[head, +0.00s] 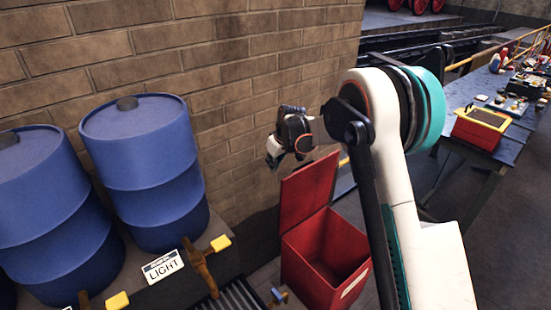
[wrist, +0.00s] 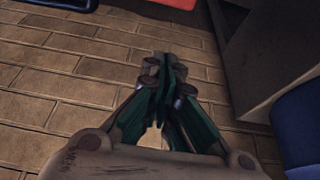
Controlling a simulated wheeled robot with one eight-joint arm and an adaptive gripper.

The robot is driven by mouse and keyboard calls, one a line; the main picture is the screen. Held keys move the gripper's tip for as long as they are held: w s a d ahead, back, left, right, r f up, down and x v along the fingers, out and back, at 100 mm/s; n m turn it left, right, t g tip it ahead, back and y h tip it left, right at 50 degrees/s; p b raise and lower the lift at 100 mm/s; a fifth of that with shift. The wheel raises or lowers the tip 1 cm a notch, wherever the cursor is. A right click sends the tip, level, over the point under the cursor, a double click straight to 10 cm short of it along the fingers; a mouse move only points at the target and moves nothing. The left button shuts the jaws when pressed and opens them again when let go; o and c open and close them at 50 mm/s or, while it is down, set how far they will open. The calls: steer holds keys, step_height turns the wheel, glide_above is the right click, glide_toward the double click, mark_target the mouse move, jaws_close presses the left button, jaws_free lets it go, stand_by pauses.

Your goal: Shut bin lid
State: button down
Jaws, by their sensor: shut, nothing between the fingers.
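The red bin (head: 308,277) stands on the floor by the end of the brick wall. Its lid (head: 307,190) is open and stands up at the back left side, so the hollow inside shows. My gripper (head: 273,155) is in front of the wall, above and left of the lid's upper edge, and looks apart from it. In the wrist view my gripper (wrist: 163,70) has its fingers together with nothing between them, pointing toward brick. A red patch at the top of that view is cut off, and I cannot tell what it is.
Blue barrels (head: 143,170) stand on a ledge at left, with a LIGHT sign (head: 163,267) and yellow-ended handles (head: 220,242) in front. A workbench (head: 480,155) with a red-yellow box (head: 480,128) is at right. Bare floor lies right of the bin.

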steer(key=shift+s+d+f, duration=0.15)
steer(key=shift+s+d, duration=0.4)
steer(key=shift+s, duration=0.25)
steer(key=shift+s+d+f, duration=0.1)
steer(key=shift+s+d, duration=0.45)
steer(key=shift+s, duration=0.25)
